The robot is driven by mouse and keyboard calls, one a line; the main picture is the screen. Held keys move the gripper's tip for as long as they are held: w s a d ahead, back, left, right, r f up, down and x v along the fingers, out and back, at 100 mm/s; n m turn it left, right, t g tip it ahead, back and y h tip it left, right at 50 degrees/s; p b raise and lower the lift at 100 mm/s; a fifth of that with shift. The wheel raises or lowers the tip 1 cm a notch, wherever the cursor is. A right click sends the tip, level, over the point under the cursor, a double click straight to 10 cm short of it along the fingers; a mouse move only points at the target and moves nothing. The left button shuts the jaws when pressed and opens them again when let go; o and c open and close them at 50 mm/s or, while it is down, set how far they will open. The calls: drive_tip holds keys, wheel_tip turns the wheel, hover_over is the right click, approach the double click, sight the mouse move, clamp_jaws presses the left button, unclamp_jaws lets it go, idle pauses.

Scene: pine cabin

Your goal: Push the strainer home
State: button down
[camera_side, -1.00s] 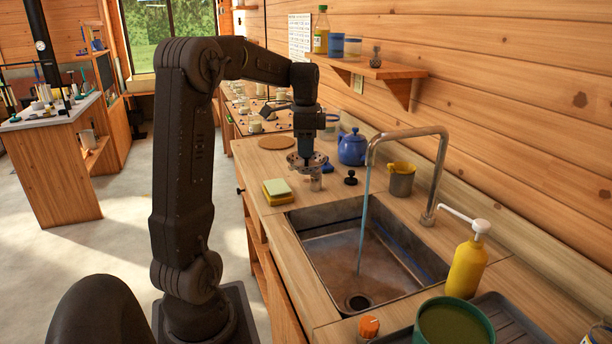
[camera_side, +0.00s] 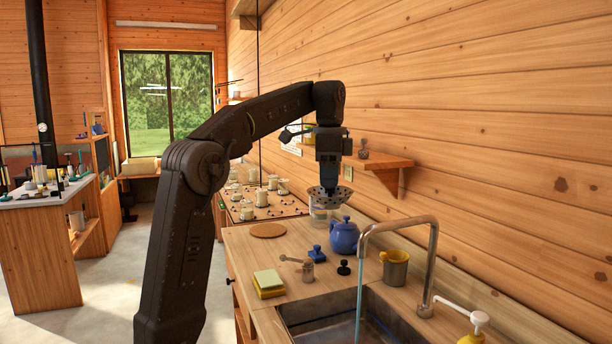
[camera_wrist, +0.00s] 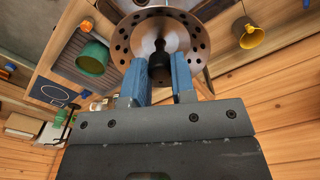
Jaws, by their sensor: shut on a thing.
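The strainer is a round metal dish with rows of holes. In the side view the strainer (camera_side: 322,194) hangs in the air above the counter, under my gripper (camera_side: 329,176). In the wrist view the strainer (camera_wrist: 126,40) faces the camera, and my gripper (camera_wrist: 161,78) has its two blue fingers shut on the dark knob at its middle. The sink (camera_side: 322,327) is at the front of the counter, well below and in front of the strainer. Its lower part and drain are outside the side view.
Water runs from the curved tap (camera_side: 432,262) into the sink. A wall shelf (camera_side: 383,163) is right of my gripper.

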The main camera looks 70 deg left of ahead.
drive_tip(key=w+d+m, duration=0.2)
drive_tip(key=w+d, duration=0.1)
drive_tip(key=d, duration=1)
wheel_tip(320, 180, down, 41)
drive_tip(key=shift+s+a, duration=0.2)
drive_tip(key=shift+a, duration=0.1)
drive_tip(key=shift+f, duration=2.3)
drive_tip(key=shift+f, duration=0.15)
drive_tip(key=shift+f, duration=0.35)
drive_tip(key=shift+f, duration=0.2)
drive_tip(key=c, duration=0.9)
unclamp_jaws()
